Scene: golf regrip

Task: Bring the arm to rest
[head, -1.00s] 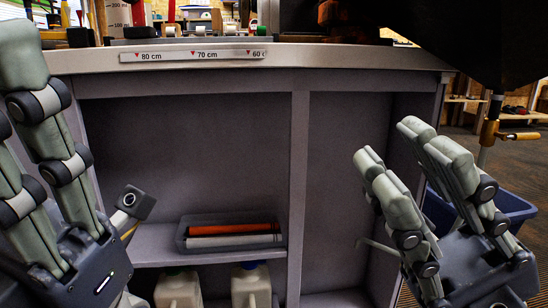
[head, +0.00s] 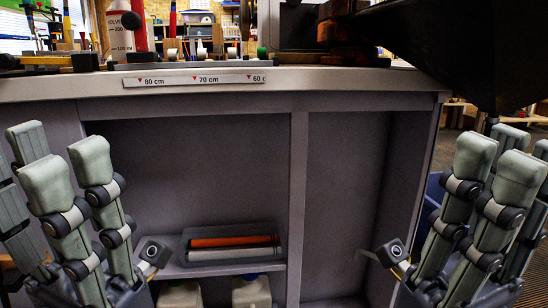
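My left gripper (head: 122,208) stands at the lower left with its jointed grey-green fingers pointing up. Its fingers are spread from the thumb, and nothing shows between them. My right gripper (head: 436,206) stands at the lower right in much the same pose, fingers up, thumb apart, empty. Both grippers are in front of the workbench (head: 350,82) and look clear of it. Both palms are cut off or hidden at the bottom of the head view.
A tray (head: 183,247) on the bench's lower shelf holds an orange rod and a pale one. White jugs (head: 252,292) stand below. Tools and bottles crowd the bench top, which bears a ruler strip (head: 195,80). A large black shape (head: 465,45) overhangs the upper right. A blue bin (head: 432,190) is partly hidden.

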